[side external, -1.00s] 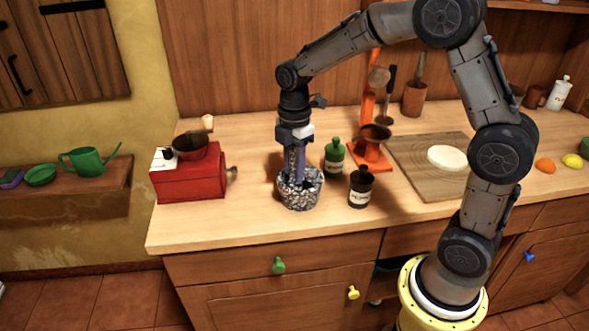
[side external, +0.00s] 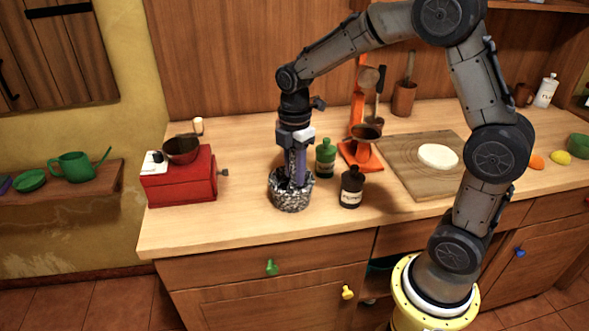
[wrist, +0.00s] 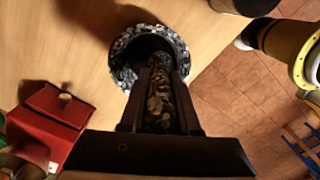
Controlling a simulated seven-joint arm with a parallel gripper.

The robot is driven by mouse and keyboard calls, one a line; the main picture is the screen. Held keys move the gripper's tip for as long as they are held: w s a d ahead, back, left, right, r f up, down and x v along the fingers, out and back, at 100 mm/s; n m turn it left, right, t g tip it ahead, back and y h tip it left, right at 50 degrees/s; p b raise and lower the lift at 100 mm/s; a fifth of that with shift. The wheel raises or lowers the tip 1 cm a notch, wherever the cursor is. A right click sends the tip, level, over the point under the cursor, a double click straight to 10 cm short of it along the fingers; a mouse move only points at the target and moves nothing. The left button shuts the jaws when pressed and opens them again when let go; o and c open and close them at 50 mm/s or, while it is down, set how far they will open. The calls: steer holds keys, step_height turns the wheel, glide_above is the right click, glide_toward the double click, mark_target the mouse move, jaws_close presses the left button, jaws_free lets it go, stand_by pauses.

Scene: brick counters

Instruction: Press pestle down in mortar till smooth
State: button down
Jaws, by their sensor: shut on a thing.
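The speckled grey stone mortar (side external: 291,198) stands on the wooden counter near its front edge. It also shows in the wrist view, where its round rim (wrist: 118,88) surrounds a dark hollow. My gripper (side external: 297,170) points down over the mortar with its fingers reaching to the rim. It is shut on the pestle (wrist: 161,100), a speckled stone rod between the two fingers in the wrist view. The pestle's lower end reaches into the mortar opening. The inside of the mortar is dark, so its contents cannot be told.
A red box grinder (side external: 180,178) stands left of the mortar. A green bottle (side external: 325,158) and a dark bottle (side external: 351,187) stand close on the right. Behind them is an orange stand (side external: 361,155); a board with white dough (side external: 438,156) lies further right. Counter between grinder and mortar is clear.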

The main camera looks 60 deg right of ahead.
steer(key=shift+f, duration=1)
steer(key=shift+r, duration=1.1)
steer(key=shift+f, duration=0.1)
steer(key=shift+f, duration=0.95)
steer(key=shift+r, duration=0.1)
steer(key=shift+r, duration=0.95)
